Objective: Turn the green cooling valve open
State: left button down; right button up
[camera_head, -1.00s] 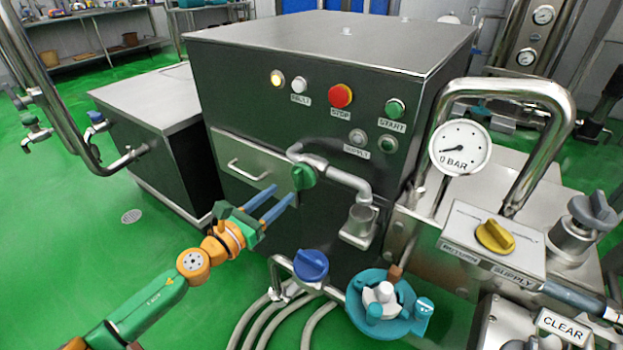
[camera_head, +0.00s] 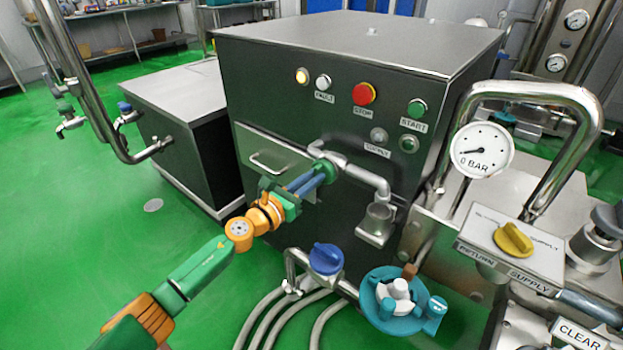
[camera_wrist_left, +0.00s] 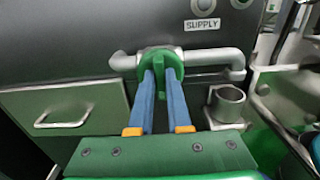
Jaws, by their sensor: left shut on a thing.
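The green cooling valve (camera_head: 325,170) sits on a grey pipe on the front of the dark machine. In the left wrist view the green valve handle (camera_wrist_left: 160,63) stands upright between my two blue fingers. My left gripper (camera_head: 318,177) comes from the lower left and is shut on the handle, with a finger on each side. In the wrist view the left gripper (camera_wrist_left: 163,80) covers the lower part of the handle. My right gripper is not in view.
A drawer (camera_head: 265,158) is left of the valve, and a small metal cup (camera_head: 378,222) hangs below the pipe at right. A blue valve (camera_head: 326,258) and teal pump (camera_head: 388,317) are lower down. The pressure gauge (camera_head: 482,150) reads near 0 bar.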

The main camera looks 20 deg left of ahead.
pick_arm(q)
jog(key=shift+w+a+f+n+p, duration=0.15)
jog(key=shift+n+p, duration=0.7)
jog(key=shift+n, duration=3.6)
jog(key=shift+s+a+f+n+p, duration=0.15)
jog(key=shift+n+p, duration=0.7)
jog(key=shift+n, duration=3.6)
jog(key=shift+w, duration=0.1)
jog(key=c, duration=0.9)
grip_release()
jog(key=shift+d, duration=0.1)
jog(key=shift+o, duration=0.2)
